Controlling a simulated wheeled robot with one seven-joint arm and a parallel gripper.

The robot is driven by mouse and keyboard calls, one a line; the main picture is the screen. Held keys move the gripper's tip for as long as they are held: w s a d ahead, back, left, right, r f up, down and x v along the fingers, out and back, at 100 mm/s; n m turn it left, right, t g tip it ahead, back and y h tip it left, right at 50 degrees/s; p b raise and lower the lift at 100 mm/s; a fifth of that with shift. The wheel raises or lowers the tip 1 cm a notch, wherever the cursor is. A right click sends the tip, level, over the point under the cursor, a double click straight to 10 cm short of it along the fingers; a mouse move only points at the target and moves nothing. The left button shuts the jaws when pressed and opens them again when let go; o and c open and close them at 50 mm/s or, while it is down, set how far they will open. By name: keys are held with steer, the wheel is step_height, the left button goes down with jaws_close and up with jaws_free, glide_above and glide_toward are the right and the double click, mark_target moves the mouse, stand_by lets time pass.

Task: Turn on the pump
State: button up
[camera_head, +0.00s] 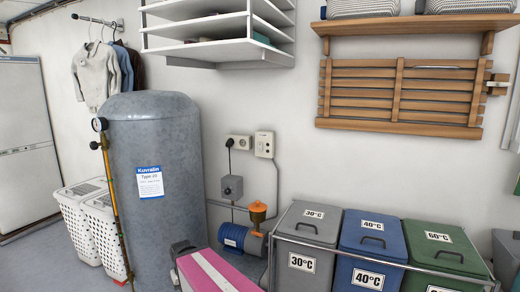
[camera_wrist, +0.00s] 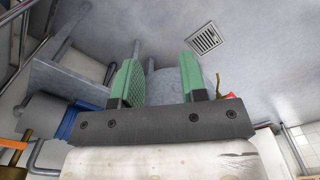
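The pump (camera_head: 234,237) is a blue motor body low against the wall, right of the grey tank, with an orange-brass cup-shaped top (camera_head: 258,212). A grey box (camera_head: 232,188) with a cable is on the wall above it. Higher up are a socket plate (camera_head: 240,142) and a second plate (camera_head: 264,144) that looks like a switch; its setting is too small to tell. My gripper (camera_wrist: 162,82) shows in the wrist view with its two green-padded fingers wide apart and nothing held. A blue part (camera_wrist: 72,122) at left there may be the pump.
The tall tank (camera_head: 158,215) has a gauge and pipe on its left. Lidded bins (camera_head: 305,245) stand at right, laundry baskets (camera_head: 78,235) at left. Shelves (camera_head: 225,28) and a wooden rack (camera_head: 400,92) overhang. The wrist view shows a grate (camera_wrist: 205,40).

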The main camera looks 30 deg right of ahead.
steer(key=shift+w+d, duration=0.1)
steer(key=shift+w, duration=0.05)
steer(key=c, duration=0.5)
steer(key=w+d+r+t+h, duration=0.1)
steer(key=w+d+r, duration=0.1)
steer(key=w+d, duration=0.1)
steer(key=w+d+r+t+h, duration=0.1)
steer(key=w+d+r, duration=0.2)
steer(key=d, duration=0.1)
steer(key=w+d+r+n+t+h, duration=0.1)
steer(key=w+d+r, duration=0.1)
steer(key=w+d, duration=0.1)
steer(key=shift+d+r+h, duration=0.2)
steer(key=shift+r+h, duration=0.05)
steer(key=shift+h, duration=0.05)
jaws_close()
steer(key=w+d+r+n+t+h, duration=0.2)
steer(key=w+d+r+h, duration=0.1)
steer(key=d+r, duration=0.5)
steer(key=w+d+r+n+t+h, duration=0.2)
steer(key=d+r, duration=0.7)
steer(key=r, duration=0.6)
steer(key=w+d+r+n+t+h, duration=0.1)
steer(key=w+d+r+t+h, duration=0.1)
steer(key=w+d+r+h, duration=0.3)
steer(key=d+r, duration=0.4)
steer(key=r, duration=0.2)
steer(key=shift+w+r+n, duration=0.2)
steer(key=shift+r+n, duration=0.15)
steer(key=shift+n, duration=0.05)
